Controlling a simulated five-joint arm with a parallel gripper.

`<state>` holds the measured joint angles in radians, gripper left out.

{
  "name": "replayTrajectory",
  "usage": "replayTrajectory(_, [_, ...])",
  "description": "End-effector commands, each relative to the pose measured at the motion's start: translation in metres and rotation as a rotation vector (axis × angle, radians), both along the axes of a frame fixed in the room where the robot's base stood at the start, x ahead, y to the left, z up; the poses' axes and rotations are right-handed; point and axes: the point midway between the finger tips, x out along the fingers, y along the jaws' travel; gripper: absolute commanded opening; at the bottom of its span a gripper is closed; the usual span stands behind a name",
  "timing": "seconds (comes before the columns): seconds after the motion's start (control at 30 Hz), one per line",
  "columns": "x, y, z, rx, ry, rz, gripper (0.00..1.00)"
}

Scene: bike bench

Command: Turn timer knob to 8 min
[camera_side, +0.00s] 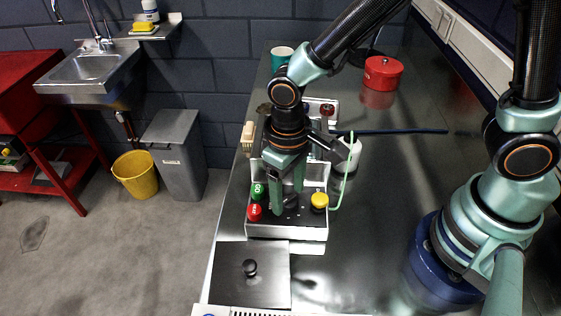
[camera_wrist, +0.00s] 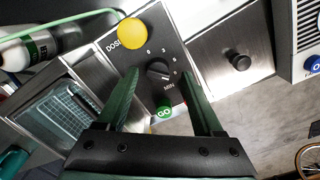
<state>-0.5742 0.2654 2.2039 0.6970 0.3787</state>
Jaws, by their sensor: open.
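The black timer knob (camera_wrist: 157,70) sits on the dark panel of a control box (camera_wrist: 183,92), with white numbers and "MIN" printed around it. Where its pointer stands is too small to tell. In the side view the knob (camera_side: 291,202) is partly hidden by my fingers. My gripper (camera_wrist: 159,77) is open and empty, pointing down over the panel. In the wrist view its green fingers stand on either side of the knob with a gap to each. In the side view my gripper (camera_side: 287,203) is low over the panel; I cannot tell whether its tips reach knob height.
The panel has a yellow button (camera_side: 319,201), a green GO button (camera_side: 257,190) and a red button (camera_side: 254,211). A grey plate with a black knob (camera_side: 250,268) lies in front. A white bottle (camera_side: 349,153) and green tube stand right of the box. A red pot (camera_side: 383,73) sits farther back.

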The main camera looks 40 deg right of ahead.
Motion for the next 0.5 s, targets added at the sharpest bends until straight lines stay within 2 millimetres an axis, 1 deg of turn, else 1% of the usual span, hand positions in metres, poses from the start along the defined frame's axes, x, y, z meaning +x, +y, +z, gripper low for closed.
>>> replayTrajectory(0.03, [0.000,-0.001,-0.006,-0.001,0.002,0.000,0.68])
replayTrajectory(0.1, [0.000,-0.001,-0.011,-0.001,0.002,0.000,0.68])
replayTrajectory(0.2, [0.000,-0.001,-0.015,0.000,0.001,-0.001,0.68])
replayTrajectory(0.5, [0.000,-0.001,-0.017,0.000,0.000,-0.001,0.68])
